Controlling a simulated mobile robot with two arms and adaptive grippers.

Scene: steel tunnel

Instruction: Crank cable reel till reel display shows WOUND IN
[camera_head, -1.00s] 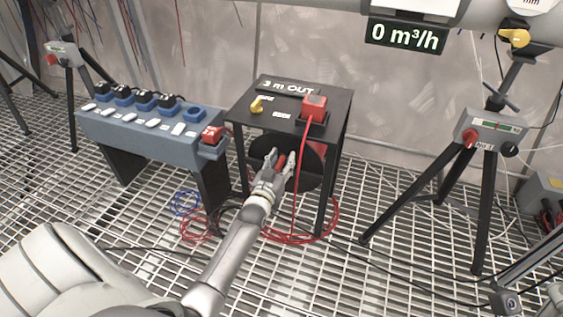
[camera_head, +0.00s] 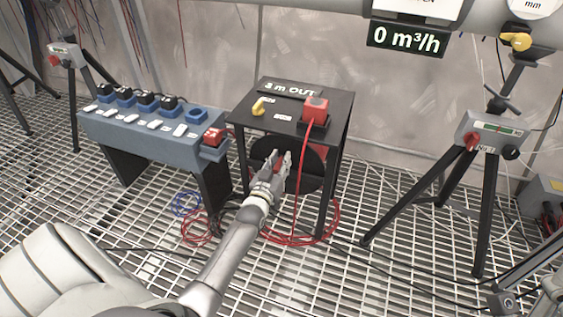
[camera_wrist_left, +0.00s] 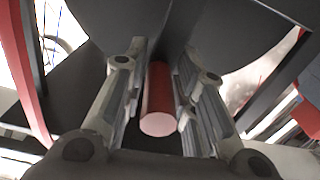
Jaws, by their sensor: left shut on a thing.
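The cable reel is a black disc (camera_head: 306,170) under a black table-like stand (camera_head: 335,112). The display (camera_head: 291,89) on the stand's top reads "3 m OUT", slightly blurred. My left gripper (camera_head: 279,158) is in front of the disc. In the left wrist view my left gripper (camera_wrist_left: 160,95) is shut on the red cylindrical crank handle (camera_wrist_left: 158,105), with one finger on each side of it. The handle's round end faces the camera. A red cable (camera_head: 300,170) runs down from a red plug (camera_head: 316,106) on the stand. My right gripper is not in view.
A blue socket bench (camera_head: 150,141) with black plugs stands left of the reel. A tripod with a grey box (camera_head: 490,130) stands at right. Coiled red cable (camera_head: 330,222) lies on the grating below. A yellow knob (camera_head: 258,107) sits on the stand's top.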

